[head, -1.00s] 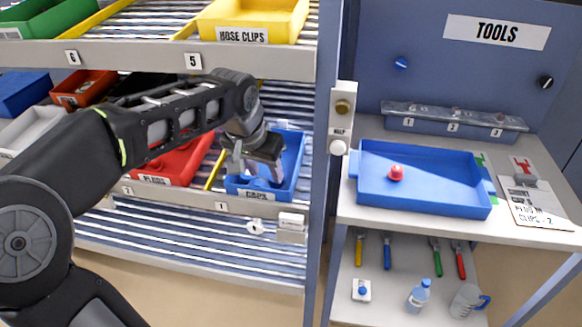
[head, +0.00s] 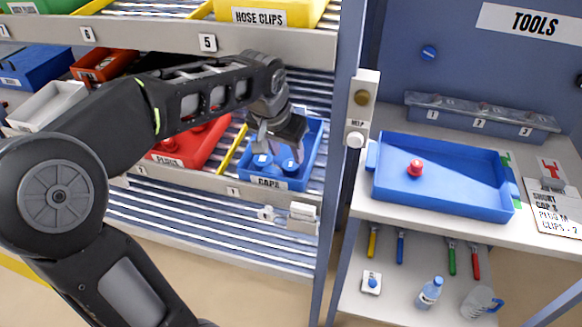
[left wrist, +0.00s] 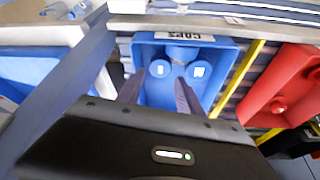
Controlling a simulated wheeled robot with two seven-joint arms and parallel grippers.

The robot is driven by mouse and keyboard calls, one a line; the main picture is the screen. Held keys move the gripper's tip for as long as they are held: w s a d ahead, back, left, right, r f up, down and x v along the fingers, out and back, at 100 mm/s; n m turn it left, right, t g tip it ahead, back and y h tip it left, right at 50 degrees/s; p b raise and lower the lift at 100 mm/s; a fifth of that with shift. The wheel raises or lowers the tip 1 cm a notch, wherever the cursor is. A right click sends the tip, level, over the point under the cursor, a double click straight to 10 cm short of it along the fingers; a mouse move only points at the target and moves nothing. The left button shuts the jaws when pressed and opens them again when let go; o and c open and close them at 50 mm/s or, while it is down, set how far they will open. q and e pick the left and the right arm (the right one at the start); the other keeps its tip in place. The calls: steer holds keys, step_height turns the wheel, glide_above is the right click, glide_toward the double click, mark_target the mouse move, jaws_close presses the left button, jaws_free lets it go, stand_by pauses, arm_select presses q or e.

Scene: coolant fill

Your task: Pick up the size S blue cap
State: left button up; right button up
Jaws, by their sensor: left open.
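The blue bin labelled CAPS (head: 312,150) sits on the middle shelf and holds blue caps. Two caps show in the head view, a left one (head: 262,160) and a right one (head: 290,166). In the left wrist view the bin (left wrist: 226,82) holds two round caps with white marks, one at left (left wrist: 160,69) and one at right (left wrist: 199,70). The right mark looks like an upside-down M; the left is too small to read surely. Another blue shape (left wrist: 182,52) lies behind them. My left gripper (head: 284,146) is open and empty over the bin, its fingers pointing at the caps.
A red bin (head: 200,145) stands left of the caps bin, past a yellow divider (head: 232,150). A blue-grey post (head: 338,170) stands close on the right. The blue tray (head: 440,190) on the side table holds a red plug (head: 415,168). The upper shelf edge (head: 150,36) runs above my arm.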

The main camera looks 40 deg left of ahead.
mark_target(291, 164)
arm_select(q)
steer(key=x, duration=0.5)
steer(key=shift+f+p, duration=0.1)
steer(key=shift+p, duration=0.3)
steer(key=shift+c, duration=0.3)
jaws_close()
stand_by(0.3)
